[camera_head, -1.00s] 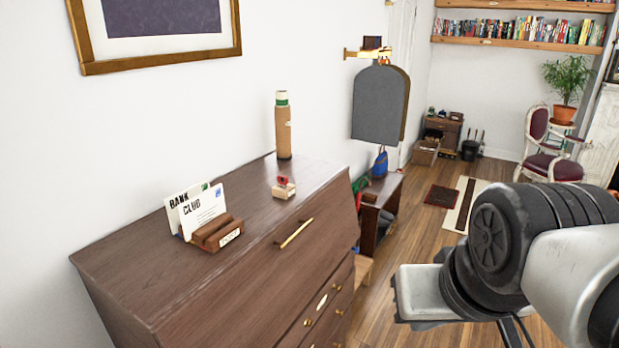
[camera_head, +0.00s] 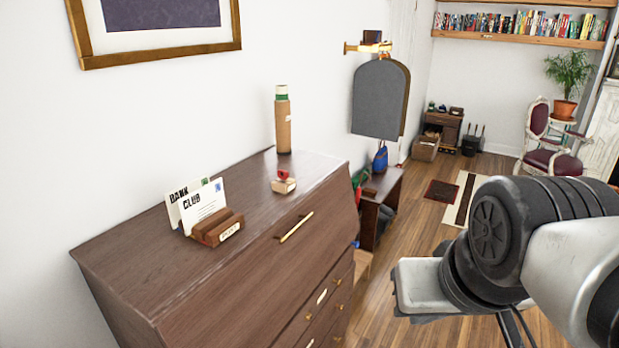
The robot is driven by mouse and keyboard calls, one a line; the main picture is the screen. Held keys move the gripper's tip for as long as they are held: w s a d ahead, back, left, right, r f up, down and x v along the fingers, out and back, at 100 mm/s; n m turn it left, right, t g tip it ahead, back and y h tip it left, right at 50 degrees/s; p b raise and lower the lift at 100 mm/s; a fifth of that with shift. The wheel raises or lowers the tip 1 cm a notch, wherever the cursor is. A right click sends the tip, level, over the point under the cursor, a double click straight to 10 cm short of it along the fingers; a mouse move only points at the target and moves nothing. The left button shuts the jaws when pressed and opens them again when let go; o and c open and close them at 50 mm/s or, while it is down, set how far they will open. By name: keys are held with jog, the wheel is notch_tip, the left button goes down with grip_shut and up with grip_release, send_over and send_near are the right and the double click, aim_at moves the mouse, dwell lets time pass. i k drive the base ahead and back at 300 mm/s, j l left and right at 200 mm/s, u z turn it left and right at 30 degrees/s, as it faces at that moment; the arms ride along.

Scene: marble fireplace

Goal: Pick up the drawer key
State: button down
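I cannot make out a drawer key in the head view. The dark brown wooden dresser (camera_head: 160,275) stands at the left with its top and front in view. A small pale block with a red top (camera_head: 284,183) sits on the dresser top; it is too small to tell in detail. A brass handle (camera_head: 296,228) is on the sloping front. Lower drawers with small brass knobs show at the bottom and look shut. My arm reaches in from the right, in front of the dresser's right side. My gripper's fingers are not in view.
A letter holder (camera_head: 217,229) with upright cards and a tall tan and green cylinder (camera_head: 283,122) stand on the dresser top. A low dark table (camera_head: 379,205) is beyond it. Open wooden floor (camera_head: 405,240) lies to the right. A chair (camera_head: 545,140) and plant are farther back.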

aim_at(284, 175)
jog(key=u, duration=0.45)
jog(key=i+l+u, duration=0.2)
jog(key=i, duration=0.2)
jog(key=l+u, duration=0.1)
jog(key=u, duration=1.25)
jog(key=l, duration=1.15)
jog(key=i, duration=0.05)
